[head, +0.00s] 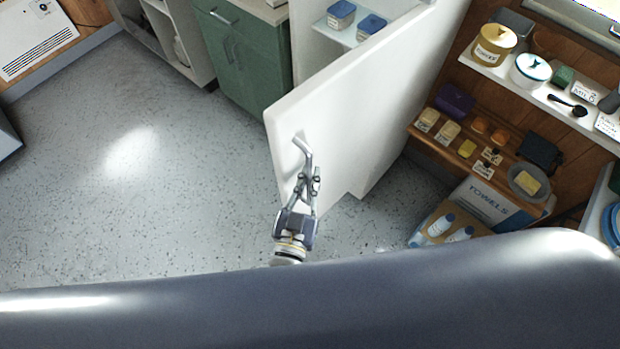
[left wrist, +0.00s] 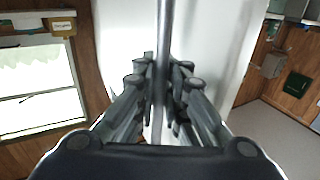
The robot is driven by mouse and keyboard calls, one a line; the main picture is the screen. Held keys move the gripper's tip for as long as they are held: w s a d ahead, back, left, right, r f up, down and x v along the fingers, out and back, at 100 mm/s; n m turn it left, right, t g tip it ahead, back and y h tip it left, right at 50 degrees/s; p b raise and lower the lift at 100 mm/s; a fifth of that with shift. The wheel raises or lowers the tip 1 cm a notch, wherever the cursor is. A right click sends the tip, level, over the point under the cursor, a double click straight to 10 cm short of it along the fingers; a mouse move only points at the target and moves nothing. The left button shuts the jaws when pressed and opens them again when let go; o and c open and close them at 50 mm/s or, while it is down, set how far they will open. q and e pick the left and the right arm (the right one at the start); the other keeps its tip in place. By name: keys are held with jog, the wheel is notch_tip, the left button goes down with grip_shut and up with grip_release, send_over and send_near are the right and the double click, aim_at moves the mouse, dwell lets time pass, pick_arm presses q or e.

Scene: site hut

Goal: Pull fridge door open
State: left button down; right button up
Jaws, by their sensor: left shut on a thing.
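The white fridge door (head: 345,110) stands open in the head view, swung out from the fridge. Part of the inside shows behind it, with blue-lidded tubs on a shelf (head: 340,36). My left gripper (head: 309,176) is shut on the grey door handle (head: 302,142) on the door's face. In the left wrist view the handle (left wrist: 165,55) runs upright between the fingers, with the white door (left wrist: 215,50) behind it. The fingers hide part of the handle. My right gripper is not in view.
Green cabinets (head: 245,55) stand at the back, left of the fridge. Open speckled floor (head: 130,180) lies left of the door. On the right are a wall shelf (head: 545,95) with pots, a lower shelf with small items, and a towels box (head: 490,205).

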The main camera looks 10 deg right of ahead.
pick_arm(q)
jog(key=shift+a+f, duration=0.15)
jog(key=shift+f, duration=0.15)
jog(key=c, duration=1.7)
grip_release()
jog(key=shift+s, duration=0.1)
jog(key=shift+o, duration=0.2)
jog(key=shift+a+r, duration=0.15)
jog(key=shift+r, duration=0.05)
jog(key=v, duration=1.2)
